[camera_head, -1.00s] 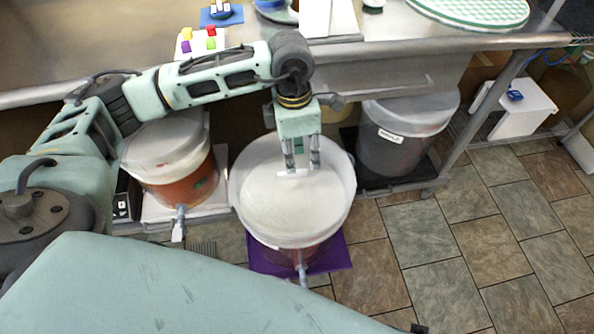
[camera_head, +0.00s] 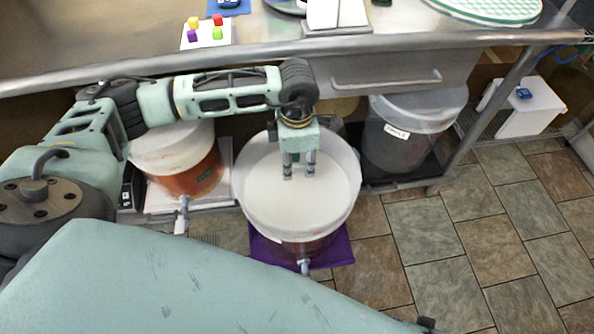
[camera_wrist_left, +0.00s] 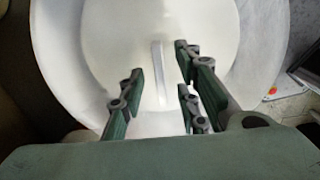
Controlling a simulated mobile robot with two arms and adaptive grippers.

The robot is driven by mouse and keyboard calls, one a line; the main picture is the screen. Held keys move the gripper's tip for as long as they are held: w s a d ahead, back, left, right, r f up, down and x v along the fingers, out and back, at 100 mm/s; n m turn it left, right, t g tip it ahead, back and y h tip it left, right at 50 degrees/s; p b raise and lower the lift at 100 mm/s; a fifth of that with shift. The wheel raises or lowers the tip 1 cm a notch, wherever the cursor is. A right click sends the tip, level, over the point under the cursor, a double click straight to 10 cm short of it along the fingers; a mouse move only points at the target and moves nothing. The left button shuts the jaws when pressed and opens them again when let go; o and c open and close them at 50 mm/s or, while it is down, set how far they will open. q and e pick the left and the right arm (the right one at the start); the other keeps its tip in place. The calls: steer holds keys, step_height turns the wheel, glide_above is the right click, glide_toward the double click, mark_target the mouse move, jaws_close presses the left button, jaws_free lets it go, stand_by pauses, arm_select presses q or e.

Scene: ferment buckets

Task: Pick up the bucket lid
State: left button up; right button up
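The white round bucket lid (camera_head: 282,208) sits on the middle bucket (camera_head: 305,247), which stands on a purple mat (camera_head: 338,250). The lid fills much of the left wrist view (camera_wrist_left: 100,40), where its raised straight handle (camera_wrist_left: 158,62) shows. My left gripper (camera_head: 299,174) points down at the lid's middle. Its fingers are open, with the handle in the gap between them in the wrist view (camera_wrist_left: 160,78). I cannot tell whether the fingertips touch the lid. In the head view the fingers hide the handle. My right gripper is not in view.
A bucket with reddish contents (camera_head: 192,180) stands to the left, and a grey labelled bucket (camera_head: 395,150) to the right. The metal table (camera_head: 120,50) overhangs behind, with a drawer (camera_head: 400,78). The tiled floor (camera_head: 440,240) at right is clear.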

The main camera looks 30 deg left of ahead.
arm_select(q)
jaws_close()
steer(key=shift+r, duration=0.15)
stand_by(0.4)
